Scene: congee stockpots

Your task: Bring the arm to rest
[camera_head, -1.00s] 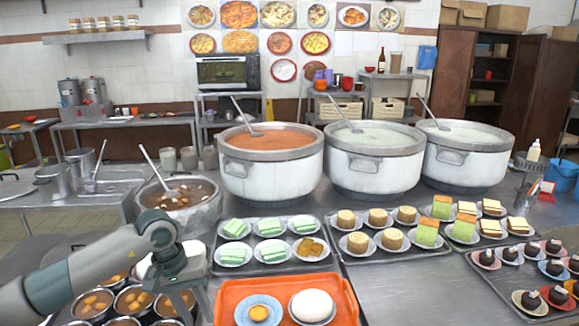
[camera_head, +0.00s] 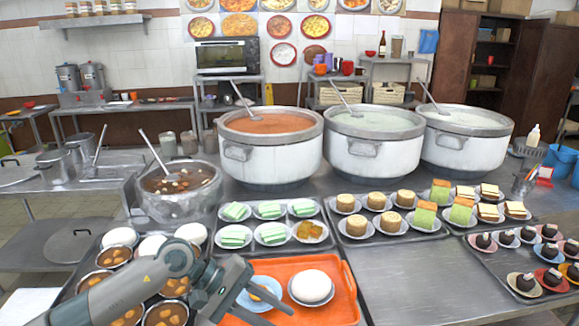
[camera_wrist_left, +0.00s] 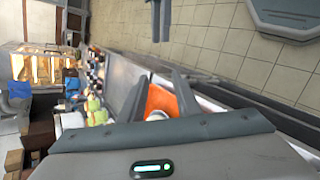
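My left arm comes in from the bottom left in the head view. Its gripper (camera_head: 262,288) is over the left part of the orange tray (camera_head: 340,275), partly covering a blue saucer (camera_head: 270,284). In the left wrist view the two fingers (camera_wrist_left: 160,82) stand apart with nothing between them that they hold, and the orange tray (camera_wrist_left: 160,98) shows beyond them. A white bun (camera_head: 312,284) sits on a plate on the tray, right of the gripper. My right gripper is not in view.
Three big stockpots (camera_head: 270,158) and a smaller pot (camera_head: 178,205) with ladles stand behind. Trays of cakes (camera_head: 403,222) and dark desserts (camera_head: 525,282) lie ahead and right. Bowls and buns crowd the left tray (camera_head: 128,238). The counter right of the orange tray is clear (camera_head: 410,285).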

